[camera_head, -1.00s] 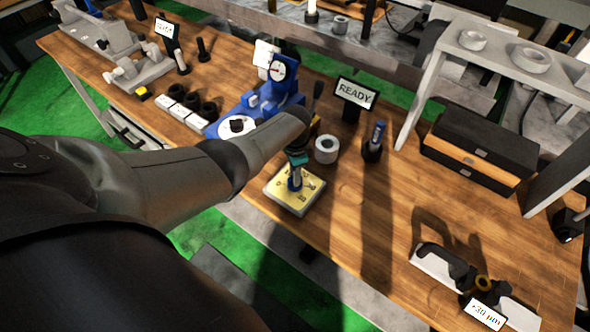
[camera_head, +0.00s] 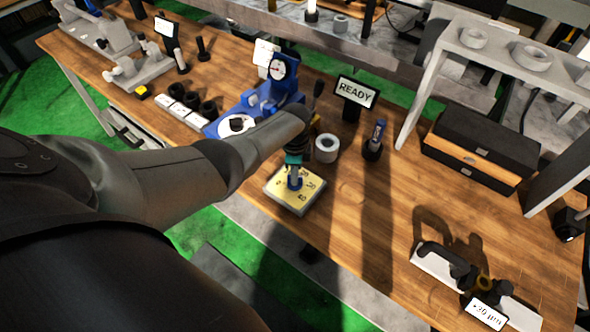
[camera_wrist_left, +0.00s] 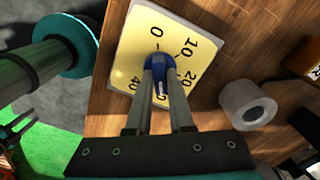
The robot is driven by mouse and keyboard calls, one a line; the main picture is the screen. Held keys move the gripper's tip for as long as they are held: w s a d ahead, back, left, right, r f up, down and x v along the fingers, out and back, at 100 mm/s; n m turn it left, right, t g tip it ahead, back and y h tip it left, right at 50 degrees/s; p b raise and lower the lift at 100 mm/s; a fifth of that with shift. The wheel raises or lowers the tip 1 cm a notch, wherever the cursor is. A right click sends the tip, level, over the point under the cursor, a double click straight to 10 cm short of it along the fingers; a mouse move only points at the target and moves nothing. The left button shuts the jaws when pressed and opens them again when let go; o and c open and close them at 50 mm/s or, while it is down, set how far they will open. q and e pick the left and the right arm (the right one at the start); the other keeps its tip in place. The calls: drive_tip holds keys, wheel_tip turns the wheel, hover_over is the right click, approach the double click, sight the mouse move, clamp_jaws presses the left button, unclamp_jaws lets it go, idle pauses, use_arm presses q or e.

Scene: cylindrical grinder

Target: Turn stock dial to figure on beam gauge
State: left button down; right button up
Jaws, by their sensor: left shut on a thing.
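The stock dial (camera_head: 309,202) is a square yellow plate with black figures from 0 to 40 and a blue knob at its middle. In the left wrist view, the dial plate (camera_wrist_left: 124,62) shows the blue knob (camera_wrist_left: 161,64) between my fingertips. My left gripper (camera_head: 295,171) is shut on the knob from above. The beam gauge (camera_head: 425,262), a pale bar with black fittings, lies at lower right. Its small white display (camera_head: 486,313) seems to read 30 µm. My right gripper is out of view.
A grey ring (camera_head: 327,148), a dark holder (camera_head: 373,148) and a READY sign (camera_head: 356,93) stand behind the dial. A blue dial-gauge stand (camera_head: 279,92) is at back left. A black case (camera_head: 480,150) stands at right. Bare wood lies between dial and beam gauge.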

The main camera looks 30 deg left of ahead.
use_arm(q)
drive_tip(key=c, duration=0.8)
unclamp_jaws()
drive_tip(key=shift+r, duration=0.1)
drive_tip(key=shift+r, duration=0.35)
wheel_tip(320, 180, up, 14)
drive_tip(key=p, duration=0.4)
drive_tip(key=shift+r, duration=0.15)
